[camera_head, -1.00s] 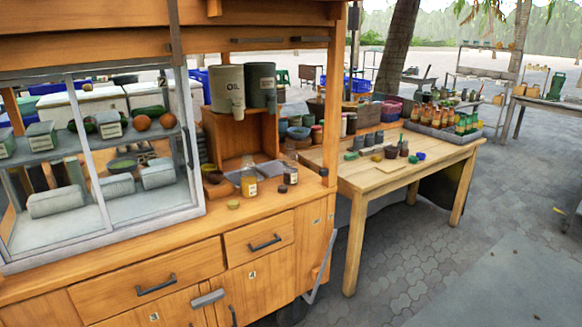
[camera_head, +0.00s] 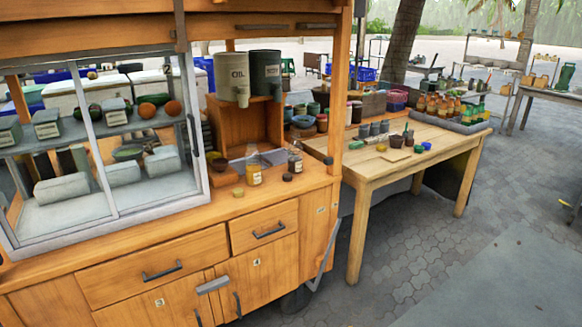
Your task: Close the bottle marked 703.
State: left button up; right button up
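On the wooden cart's counter stands a clear bottle with yellow contents and a pale label (camera_head: 254,174). To its right stands a second clear bottle with dark contents and a pale label (camera_head: 295,162). The label numbers are too small to read, so I cannot tell which is 703. Both bottles look open, with no cap seen on their necks. A small yellow cap (camera_head: 238,192) lies on the counter in front of the yellow bottle. A dark cap (camera_head: 287,177) lies in front of the dark one. Neither of my grippers is in view.
A glass display case (camera_head: 110,150) fills the counter's left. Two dispensers, one marked OIL (camera_head: 231,80), stand on a wooden shelf box (camera_head: 232,128) behind the bottles. A cart post (camera_head: 338,100) rises at right. A wooden table (camera_head: 375,165) with jars stands beyond. The counter's front strip is clear.

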aim_at(296, 147)
jog(key=i+l, duration=0.1)
jog(key=i+j, duration=1.4)
jog(key=j, duration=0.15)
